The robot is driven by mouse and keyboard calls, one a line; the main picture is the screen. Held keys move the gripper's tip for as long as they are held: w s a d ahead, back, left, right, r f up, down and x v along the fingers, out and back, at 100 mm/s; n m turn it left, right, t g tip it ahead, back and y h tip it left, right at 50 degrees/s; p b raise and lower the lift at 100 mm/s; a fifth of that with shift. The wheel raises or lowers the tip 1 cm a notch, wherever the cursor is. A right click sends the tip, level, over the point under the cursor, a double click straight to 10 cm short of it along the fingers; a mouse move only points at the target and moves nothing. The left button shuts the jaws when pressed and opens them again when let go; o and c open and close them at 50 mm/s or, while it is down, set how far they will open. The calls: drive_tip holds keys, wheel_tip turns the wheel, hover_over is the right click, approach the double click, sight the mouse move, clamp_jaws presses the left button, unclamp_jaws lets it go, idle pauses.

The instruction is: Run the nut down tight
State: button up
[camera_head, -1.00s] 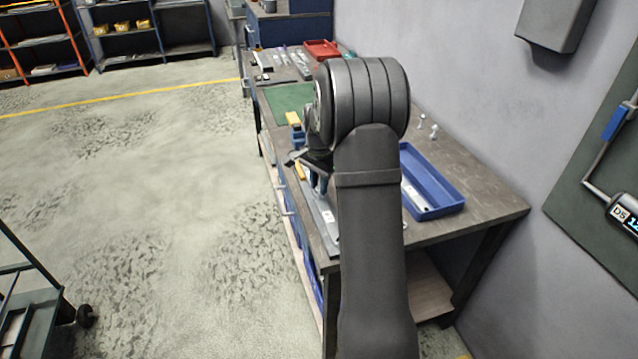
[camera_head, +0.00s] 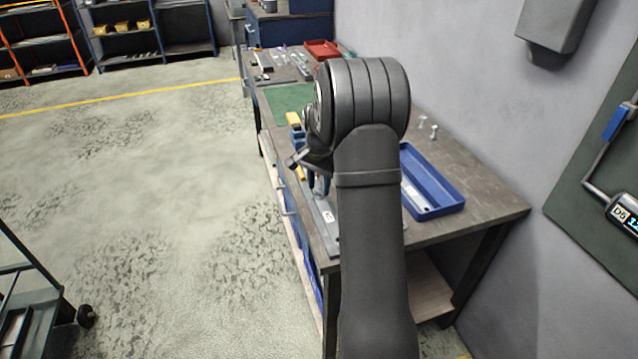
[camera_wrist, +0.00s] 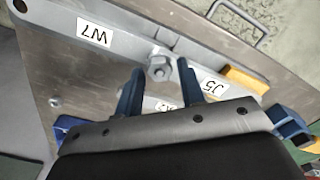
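The nut (camera_wrist: 160,69) is a grey hex nut on a bolt, on a long galvanized bracket (camera_wrist: 128,42) labelled W7 in the wrist view. My gripper (camera_wrist: 160,66) has two blue fingers, apart, one on each side of the nut. I see gaps between the nut and both fingers; whether the tips are down at its height I cannot tell. In the head view my arm hides the nut, and only a little of my gripper (camera_head: 319,187) shows.
The workbench (camera_head: 480,200) holds a blue tray (camera_head: 440,208) at right, a green mat (camera_head: 290,97) and a red tray (camera_head: 322,48) farther back. A yellow-handled blue tool or clamp (camera_wrist: 243,80) sits close right of my gripper. A wall stands behind the bench.

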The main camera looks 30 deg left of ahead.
drive_tip(key=n, duration=0.6)
drive_tip(key=shift+n, duration=0.4)
drive_tip(key=n, duration=1)
drive_tip(key=shift+n, duration=2.7)
clamp_jaws()
